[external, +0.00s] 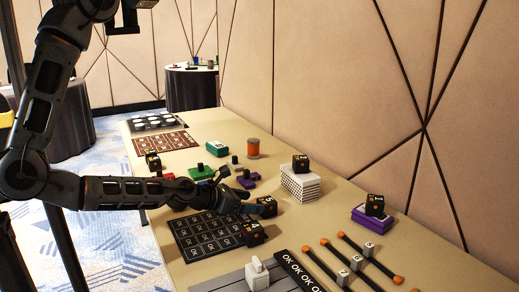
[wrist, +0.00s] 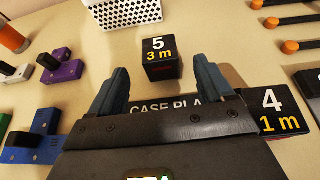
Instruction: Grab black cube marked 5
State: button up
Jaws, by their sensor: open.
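The black cube marked 5 (wrist: 161,60), with "5" in white and "3 m" in yellow on top, sits on the table just beyond my fingertips in the wrist view. It also shows in the external view (external: 267,206), beside my gripper's end. My gripper (wrist: 160,72) is open and empty, its two blue-grey fingers spread to the left and right of the cube's near side. In the external view my gripper (external: 243,197) is low over the table. I cannot tell whether a finger touches the cube.
A black cube marked 4 (wrist: 278,110) stands close to the right finger, by the dark case mat (external: 190,242). A white patterned box (wrist: 122,12) stands behind the target cube. Purple (wrist: 60,72) and blue (wrist: 35,145) blocks lie at left. Orange-tipped rods (external: 345,262) lie at right.

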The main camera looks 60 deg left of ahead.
aim_at(267, 205)
jog(key=b+x, duration=0.1)
jog(key=x, duration=0.2)
jog(key=b+x, duration=0.1)
jog(key=x, duration=0.2)
jog(key=shift+f+b, duration=0.4)
jog(key=shift+f, duration=0.1)
jog(key=shift+w+f, duration=0.1)
jog(key=shift+w, duration=0.3)
jog(key=shift+c, duration=0.4)
jog(key=c, duration=1)
